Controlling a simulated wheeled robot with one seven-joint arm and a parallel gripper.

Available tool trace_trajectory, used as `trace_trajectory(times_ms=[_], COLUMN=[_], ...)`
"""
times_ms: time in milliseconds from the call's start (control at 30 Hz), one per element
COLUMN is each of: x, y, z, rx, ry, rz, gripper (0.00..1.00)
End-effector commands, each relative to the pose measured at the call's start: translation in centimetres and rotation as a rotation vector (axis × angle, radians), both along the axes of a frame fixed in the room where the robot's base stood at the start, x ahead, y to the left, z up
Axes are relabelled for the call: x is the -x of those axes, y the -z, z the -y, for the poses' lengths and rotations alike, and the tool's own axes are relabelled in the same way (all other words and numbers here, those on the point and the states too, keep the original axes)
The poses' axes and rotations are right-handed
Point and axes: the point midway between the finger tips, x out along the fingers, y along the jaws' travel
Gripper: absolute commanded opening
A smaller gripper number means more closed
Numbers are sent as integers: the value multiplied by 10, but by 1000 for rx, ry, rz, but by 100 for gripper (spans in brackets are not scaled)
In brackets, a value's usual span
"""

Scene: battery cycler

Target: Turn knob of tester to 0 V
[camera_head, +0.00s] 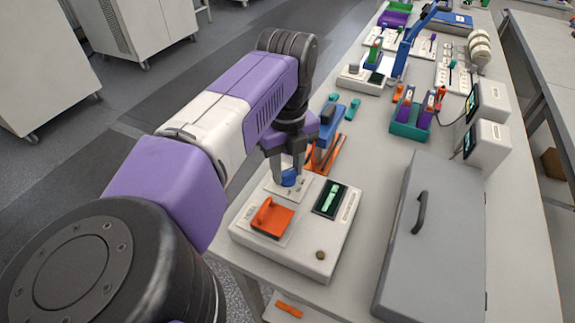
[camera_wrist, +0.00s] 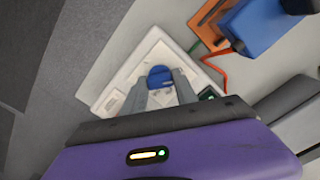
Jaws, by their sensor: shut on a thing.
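The tester (camera_head: 290,238) is a white box near the front left edge of the table. It has an orange part (camera_head: 271,217) and a dark display with a green readout (camera_head: 331,199) on its top. The blue knob (camera_head: 290,178) is at the tester's far left corner, on a pale dial plate. My gripper (camera_head: 287,176) reaches down from above and is shut on the knob. In the wrist view the blue knob (camera_wrist: 160,76) shows between the fingertips (camera_wrist: 160,90). The knob's pointer and the dial marks are too small to read.
A grey case (camera_head: 437,235) with a handle stands to the right of the tester. An orange tray (camera_head: 327,157) with a blue item lies just behind it. A green holder (camera_head: 410,122) with cells stands farther back. Bare table separates tester and case.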

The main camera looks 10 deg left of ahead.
Motion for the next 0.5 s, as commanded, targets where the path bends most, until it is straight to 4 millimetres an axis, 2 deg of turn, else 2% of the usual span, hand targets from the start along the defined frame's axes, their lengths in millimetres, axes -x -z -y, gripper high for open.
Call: trace_trajectory(times_ms=[500], x=[-1], y=[-1], z=[-1], rx=[-2], ry=[-106], rz=[5], gripper=[0])
